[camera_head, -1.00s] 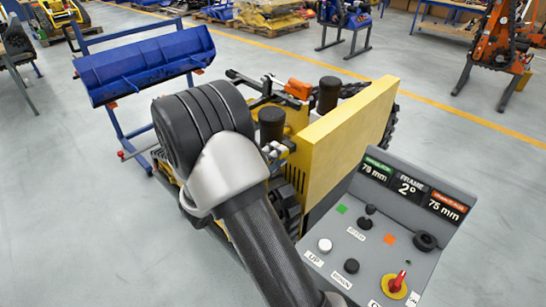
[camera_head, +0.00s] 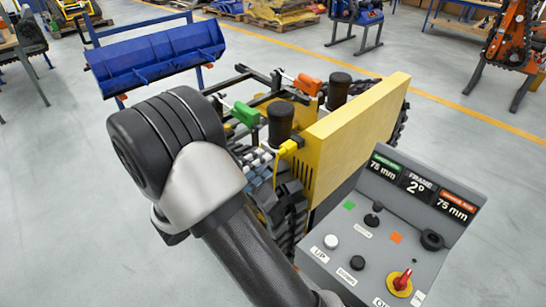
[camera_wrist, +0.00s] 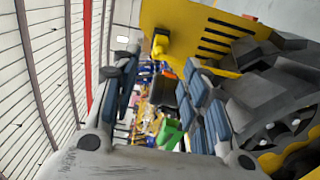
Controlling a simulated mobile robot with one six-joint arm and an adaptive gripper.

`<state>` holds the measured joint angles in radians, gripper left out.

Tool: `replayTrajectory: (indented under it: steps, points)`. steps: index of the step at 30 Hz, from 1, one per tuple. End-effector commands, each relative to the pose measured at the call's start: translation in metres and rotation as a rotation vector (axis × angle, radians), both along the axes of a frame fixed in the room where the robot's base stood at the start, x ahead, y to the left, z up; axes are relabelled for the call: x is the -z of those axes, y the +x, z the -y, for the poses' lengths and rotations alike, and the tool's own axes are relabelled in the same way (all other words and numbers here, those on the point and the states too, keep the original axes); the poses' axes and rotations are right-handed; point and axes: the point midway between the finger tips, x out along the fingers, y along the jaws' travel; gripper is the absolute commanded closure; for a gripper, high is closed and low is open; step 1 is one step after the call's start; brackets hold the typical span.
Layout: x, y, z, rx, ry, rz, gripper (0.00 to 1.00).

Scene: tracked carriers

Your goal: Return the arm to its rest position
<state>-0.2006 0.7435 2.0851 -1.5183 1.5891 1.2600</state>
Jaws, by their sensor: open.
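My arm (camera_head: 190,165) reaches up from the bottom centre of the head view and bends at a black and silver joint. The yellow tracked carrier (camera_head: 345,130) stands beyond my arm, with a green handle (camera_head: 245,113) and an orange handle (camera_head: 307,84) on top. In the wrist view the green handle (camera_wrist: 170,134) appears between and beyond the fingers.
A grey control panel (camera_head: 375,250) with buttons and a red-yellow switch stands at the lower right. A blue bucket (camera_head: 155,58) on a stand is at the upper left. Open grey floor (camera_head: 60,200) lies to the left. Other machines stand farther back.

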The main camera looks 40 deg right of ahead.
Motion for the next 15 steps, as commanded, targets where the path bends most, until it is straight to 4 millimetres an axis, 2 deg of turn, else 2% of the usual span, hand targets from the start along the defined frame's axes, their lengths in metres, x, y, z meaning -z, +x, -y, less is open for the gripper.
replayTrajectory:
  steps: [3,6,15]
  points:
    - [0.000,-0.002,-0.019,-0.003,0.000,0.000,0.59]
    - [0.000,-0.004,-0.028,-0.001,0.000,-0.001,0.59]
    - [-0.003,-0.008,-0.030,0.013,0.010,-0.002,0.59]
